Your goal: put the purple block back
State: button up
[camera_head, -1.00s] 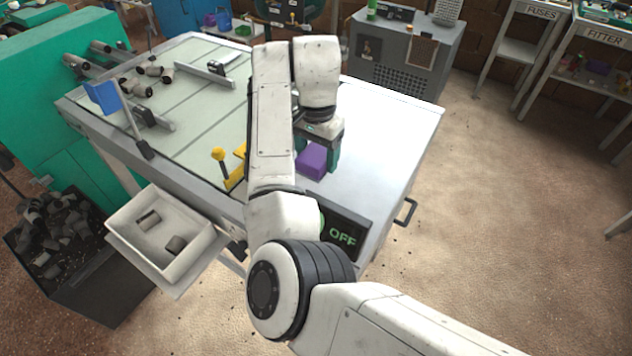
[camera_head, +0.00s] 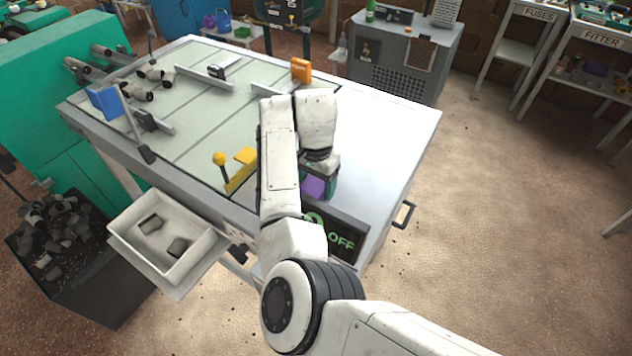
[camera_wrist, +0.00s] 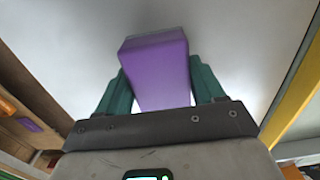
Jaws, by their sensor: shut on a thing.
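The purple block (camera_head: 313,187) is between the green fingers of my gripper (camera_head: 319,188), over the pale bare right part of the bench, close to the OFF panel. In the wrist view the purple block (camera_wrist: 157,70) fills the space between both fingers (camera_wrist: 160,88) and sticks out past their tips. My gripper is shut on it. My arm hides part of the bench beside it. I cannot tell whether the block touches the bench top.
The black OFF panel (camera_head: 338,236) is at the front. A white tray (camera_head: 125,224) hangs at the front left.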

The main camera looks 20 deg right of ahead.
aim_at(316, 182)
jog(key=o, duration=1.1)
notch_tip(316, 182, up, 12)
jog(key=shift+r+b, duration=0.1)
jog(key=shift+b, duration=1)
